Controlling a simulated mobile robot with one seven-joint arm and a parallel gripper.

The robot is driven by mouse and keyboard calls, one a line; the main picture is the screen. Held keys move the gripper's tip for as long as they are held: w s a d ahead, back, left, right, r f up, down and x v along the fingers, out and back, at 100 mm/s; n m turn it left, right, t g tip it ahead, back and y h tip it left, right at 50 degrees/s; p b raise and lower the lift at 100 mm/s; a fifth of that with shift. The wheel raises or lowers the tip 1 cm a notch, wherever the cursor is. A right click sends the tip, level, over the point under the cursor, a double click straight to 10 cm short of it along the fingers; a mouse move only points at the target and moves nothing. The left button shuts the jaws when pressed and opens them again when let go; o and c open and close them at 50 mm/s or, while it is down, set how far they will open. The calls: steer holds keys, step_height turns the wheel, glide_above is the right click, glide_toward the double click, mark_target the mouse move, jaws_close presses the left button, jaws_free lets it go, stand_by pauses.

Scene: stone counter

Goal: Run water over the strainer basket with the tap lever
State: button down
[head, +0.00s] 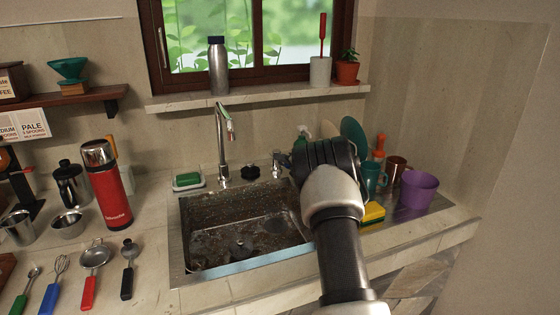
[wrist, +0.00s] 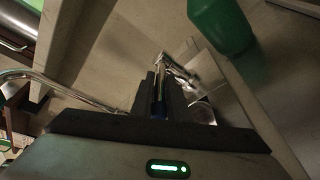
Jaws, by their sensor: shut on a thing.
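The tap (head: 222,150) stands behind the sink, with its spout over the basin; no stream shows under it. The metal tap lever (head: 277,163) is right of the tap, partly hidden by my gripper (head: 286,160). In the wrist view my gripper (wrist: 160,98) is shut on the lever (wrist: 160,85), a thin metal piece between the dark fingers. A dark round piece with a knob, apparently the strainer basket (head: 240,246), sits low in the sink (head: 183,230). Its details are too dark to tell.
A green bottle (wrist: 222,22) stands close to my gripper. Right of my arm are a yellow sponge (head: 374,213), a purple cup (head: 417,191) and other dishes. A red flask (head: 107,190) and several utensils are at the left.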

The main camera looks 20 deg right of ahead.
steer(key=shift+d+r, duration=0.1)
steer(key=shift+d, duration=0.2)
steer(key=c, duration=1.8)
jaws_free()
steer(key=shift+s, duration=0.1)
steer(key=v, duration=1.7)
steer(key=shift+p, duration=0.4)
steer(key=shift+d, duration=0.2)
steer(key=shift+r, duration=0.1)
